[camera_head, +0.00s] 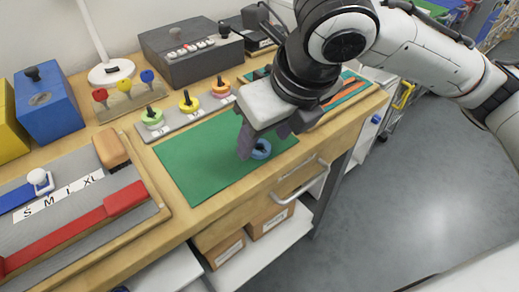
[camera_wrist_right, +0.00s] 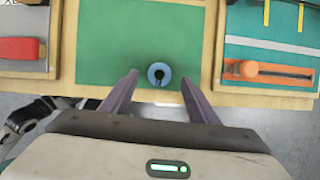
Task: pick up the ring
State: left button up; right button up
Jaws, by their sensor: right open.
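The blue ring (camera_head: 261,149) lies on the green mat (camera_head: 195,165), near its right front part. In the right wrist view the ring (camera_wrist_right: 159,75) shows a dark centre and sits between and slightly beyond the fingertips. My right gripper (camera_head: 264,140) is open above the mat, and its fingers partly cover the ring in the head view. In the right wrist view the gripper (camera_wrist_right: 159,82) has a finger on either side of the ring, with gaps. I cannot tell the exact height of the fingertips. My left gripper is not in view.
A grey strip (camera_head: 170,131) behind the mat holds green, yellow and orange rings with black knobs. A wooden-edged board with red bars (camera_head: 125,198) lies to the left. An orange-handled tool (camera_wrist_right: 265,72) lies on a teal tray to the right. A drawer handle (camera_head: 300,184) juts from the front.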

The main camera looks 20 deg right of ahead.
jog(key=shift+x, duration=0.8)
jog(key=c, duration=1.1)
